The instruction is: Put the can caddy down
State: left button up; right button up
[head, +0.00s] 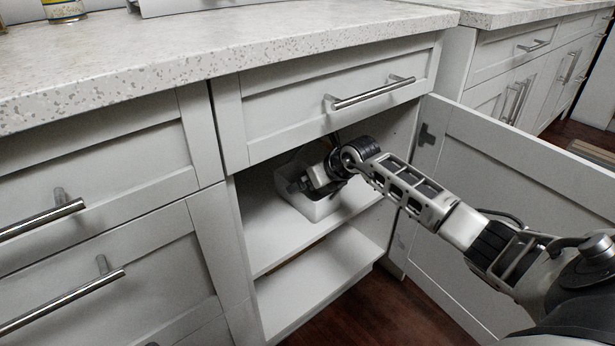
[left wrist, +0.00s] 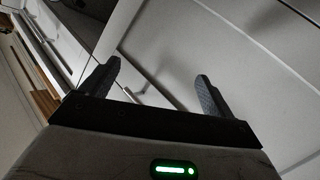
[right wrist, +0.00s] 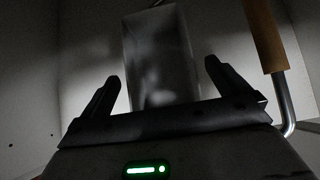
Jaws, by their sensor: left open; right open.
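The can caddy, a pale box (head: 318,207), sits on the upper shelf (head: 268,240) inside the open cabinet. My right gripper (head: 308,184) is inside the cabinet at the caddy, and its arm hides part of the box. In the right wrist view my right gripper (right wrist: 162,75) is open, with a grey box-shaped part of the caddy (right wrist: 160,45) ahead between its fingers. A wooden grip on a bent metal rod (right wrist: 265,35) shows to the right of the fingers, apart from them. My left gripper (left wrist: 153,80) is open and empty in the left wrist view.
A closed drawer (head: 330,100) is right above the opening. A lower shelf (head: 310,285) is empty. The counter (head: 200,45) runs above, with items at its back left.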

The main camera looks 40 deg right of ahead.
pick_arm(q)
jog(key=shift+a+f+m+p, duration=0.25)
jog(key=shift+m+p, duration=0.05)
jog(key=shift+p, duration=0.15)
pick_arm(e)
jog(key=shift+v, duration=1.85)
pick_arm(q)
jog(key=shift+r, duration=0.1)
